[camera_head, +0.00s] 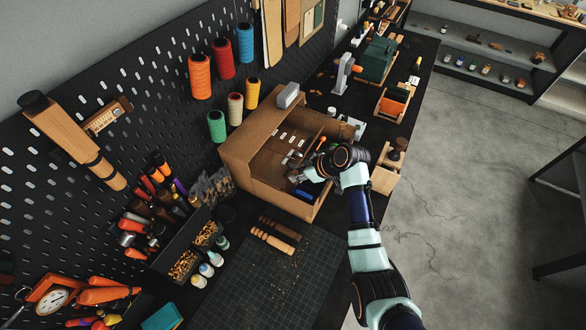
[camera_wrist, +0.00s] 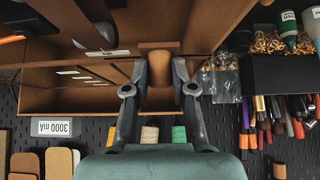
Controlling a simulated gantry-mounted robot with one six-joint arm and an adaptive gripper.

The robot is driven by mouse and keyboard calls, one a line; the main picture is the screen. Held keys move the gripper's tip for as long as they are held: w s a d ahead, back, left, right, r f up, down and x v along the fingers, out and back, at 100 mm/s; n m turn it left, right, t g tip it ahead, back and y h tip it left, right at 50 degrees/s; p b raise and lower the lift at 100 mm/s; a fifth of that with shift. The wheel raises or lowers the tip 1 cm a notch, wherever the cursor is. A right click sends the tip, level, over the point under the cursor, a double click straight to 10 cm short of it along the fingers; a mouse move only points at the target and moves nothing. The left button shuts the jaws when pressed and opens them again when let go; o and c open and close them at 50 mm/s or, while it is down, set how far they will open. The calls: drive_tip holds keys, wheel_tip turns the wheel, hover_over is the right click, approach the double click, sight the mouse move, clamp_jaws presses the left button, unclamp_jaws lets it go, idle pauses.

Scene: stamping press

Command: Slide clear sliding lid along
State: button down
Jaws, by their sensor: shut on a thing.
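A brown wooden box (camera_head: 237,160) stands open-fronted against the pegboard, and its inside also shows in the wrist view (camera_wrist: 60,101). My gripper (camera_head: 308,172) reaches into the box's front. In the wrist view my gripper (camera_wrist: 161,72) has its two fingers on either side of a tan wooden piece (camera_wrist: 164,68), shut on it. This piece sits at the box's edge and looks like a handle. The clear sliding lid itself cannot be told apart from the box opening in either view. The fingertips are partly hidden by my arm in the head view.
Thread spools (camera_head: 244,43) hang on the pegboard behind the box. A black bin (camera_head: 187,247) of small parts and tool handles stand to its left. A cutting mat (camera_head: 275,285) with wooden handles (camera_head: 273,238) lies in front. A small wooden stand (camera_head: 385,180) is right of my arm.

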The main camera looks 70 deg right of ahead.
drive_tip(key=s+a+p, duration=0.1)
drive_tip(key=s+p, duration=0.3)
drive_tip(key=s, duration=0.6)
drive_tip(key=shift+s+a+r, duration=0.15)
drive_tip(key=shift+s+r, duration=0.05)
drive_tip(key=shift+r, duration=0.05)
drive_tip(key=c, duration=0.9)
unclamp_jaws()
drive_tip(key=shift+f, duration=0.15)
drive_tip(key=shift+s, duration=0.1)
drive_tip(key=v, duration=1.2)
